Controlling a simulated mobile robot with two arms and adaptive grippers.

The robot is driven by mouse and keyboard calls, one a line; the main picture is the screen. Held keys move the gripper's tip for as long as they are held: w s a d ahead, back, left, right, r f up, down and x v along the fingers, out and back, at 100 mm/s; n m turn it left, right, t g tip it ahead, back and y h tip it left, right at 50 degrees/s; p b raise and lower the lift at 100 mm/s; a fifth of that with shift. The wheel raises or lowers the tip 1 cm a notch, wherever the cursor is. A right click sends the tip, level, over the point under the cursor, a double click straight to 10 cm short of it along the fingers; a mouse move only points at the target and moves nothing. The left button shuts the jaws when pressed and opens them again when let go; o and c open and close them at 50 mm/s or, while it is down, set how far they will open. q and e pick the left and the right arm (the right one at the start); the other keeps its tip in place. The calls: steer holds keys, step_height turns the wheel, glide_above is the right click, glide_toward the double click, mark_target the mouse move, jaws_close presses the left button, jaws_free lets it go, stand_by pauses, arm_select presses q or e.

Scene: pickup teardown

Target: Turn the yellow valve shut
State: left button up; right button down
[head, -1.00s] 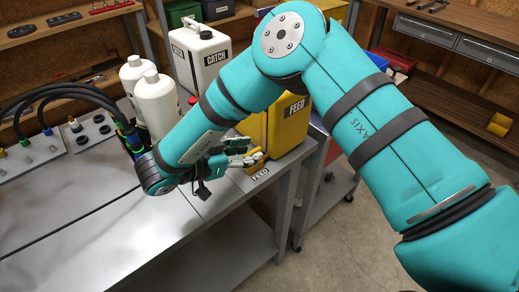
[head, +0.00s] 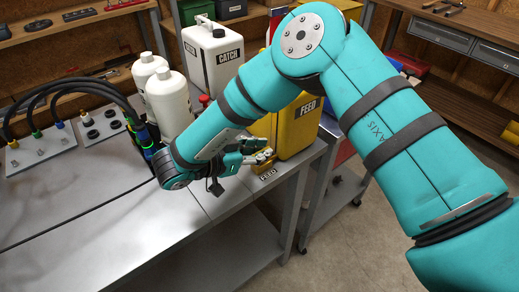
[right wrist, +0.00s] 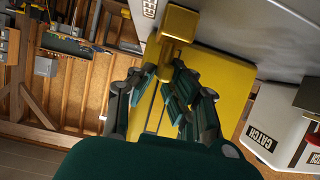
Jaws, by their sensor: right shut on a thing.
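In the right wrist view the valve (right wrist: 178,22) shows as a yellow block with a narrower yellow part running down between the fingers. My right gripper (right wrist: 166,72) is shut on that narrower part. The exact contact is partly hidden by the fingers. My left gripper is not in view.
The yellow FEED can (head: 298,125) stands close behind the valve. The white CATCH can (head: 212,60) and two white bottles (head: 168,100) stand farther back. Black hoses (head: 75,90) run to plates at the left. The front of the bench (head: 110,215) is clear.

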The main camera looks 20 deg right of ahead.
steer(key=shift+w+f+m+g+b, duration=0.1)
steer(key=shift+f+m+g+b, duration=0.05)
steer(key=shift+m+g+b, duration=0.6)
steer(key=shift+m+g+h+b, duration=0.3)
steer(key=shift+m+g+h, duration=0.1)
steer(key=shift+m+g, duration=0.35)
steer(key=shift+r+m+g, duration=0.25)
steer(key=shift+m+g, duration=0.25)
steer(key=shift+g, duration=0.3)
steer(key=shift+w+m+g+p, duration=0.1)
steer(key=shift+m+g+p, duration=0.55)
steer(key=shift+m+g, duration=0.35)
steer(key=c, duration=1.4)
jaws_free()
